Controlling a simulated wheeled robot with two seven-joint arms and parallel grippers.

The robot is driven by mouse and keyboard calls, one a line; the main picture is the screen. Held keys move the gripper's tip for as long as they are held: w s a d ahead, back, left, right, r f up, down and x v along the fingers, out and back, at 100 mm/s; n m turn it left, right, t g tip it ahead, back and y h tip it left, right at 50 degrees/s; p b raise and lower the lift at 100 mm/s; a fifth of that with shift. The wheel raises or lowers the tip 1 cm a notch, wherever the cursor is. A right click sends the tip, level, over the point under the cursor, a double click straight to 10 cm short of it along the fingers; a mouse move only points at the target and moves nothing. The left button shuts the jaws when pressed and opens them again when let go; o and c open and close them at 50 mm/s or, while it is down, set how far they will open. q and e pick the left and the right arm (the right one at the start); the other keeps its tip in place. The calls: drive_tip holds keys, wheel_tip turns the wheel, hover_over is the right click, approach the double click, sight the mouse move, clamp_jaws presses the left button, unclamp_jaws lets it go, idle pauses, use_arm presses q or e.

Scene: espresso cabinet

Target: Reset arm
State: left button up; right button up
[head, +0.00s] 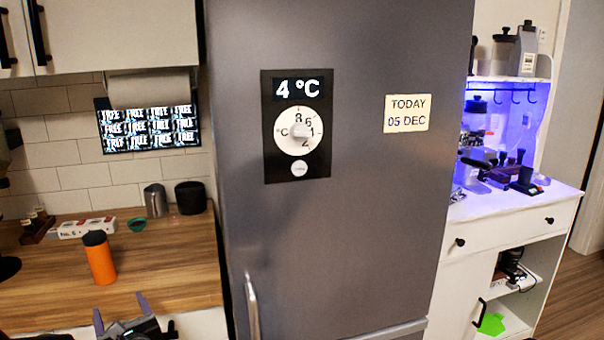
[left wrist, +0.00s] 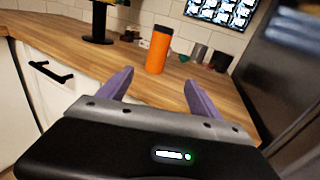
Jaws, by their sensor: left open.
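My left gripper (head: 137,312) is at the bottom left of the head view, in front of the wooden counter's front edge. In the left wrist view its two purple fingers (left wrist: 158,88) are spread apart with nothing between them. An orange bottle with a black cap (head: 99,258) stands upright on the counter beyond the gripper. The bottle also shows in the left wrist view (left wrist: 158,50), past the fingers and not touched. My right gripper is not in view.
A grey fridge (head: 370,230) with a temperature dial fills the middle. The wooden counter (head: 180,275) at left holds a metal cup (head: 156,201), a black cup (head: 190,197) and a white box (head: 82,228). A white espresso cabinet (head: 520,220) stands at right. A drawer handle (left wrist: 50,72) is near the gripper.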

use_arm(q)
drive_tip(key=s+d+f+n+g+h, duration=0.2)
drive_tip(key=s+d+f+n+g, duration=0.15)
drive_tip(key=f, duration=0.45)
drive_tip(key=s+d+f+n+g+h, duration=0.2)
drive_tip(key=s+f+g, duration=0.15)
drive_tip(key=f, duration=0.45)
drive_tip(key=s+d+f+n+g+h, duration=0.2)
drive_tip(key=s+d+f+n+h, duration=0.15)
drive_tip(key=f, duration=0.35)
drive_tip(key=s+d+f+n+g+h, duration=0.1)
drive_tip(key=s+d+f+n+h, duration=0.25)
drive_tip(key=d, duration=0.35)
drive_tip(key=s+d+f+n+g+h, duration=0.1)
drive_tip(key=s+d+f+n+h, duration=0.15)
drive_tip(key=d+f+n, duration=0.4)
drive_tip(key=s+d+f+n+g+h, duration=0.1)
drive_tip(key=s+d+n+h, duration=0.15)
drive_tip(key=d, duration=0.65)
drive_tip(key=s+d+f+n, duration=0.3)
drive_tip(key=s+f+n, duration=0.3)
drive_tip(key=s, duration=0.3)
drive_tip(key=shift+n+g, duration=0.4)
drive_tip(key=shift+n, duration=0.45)
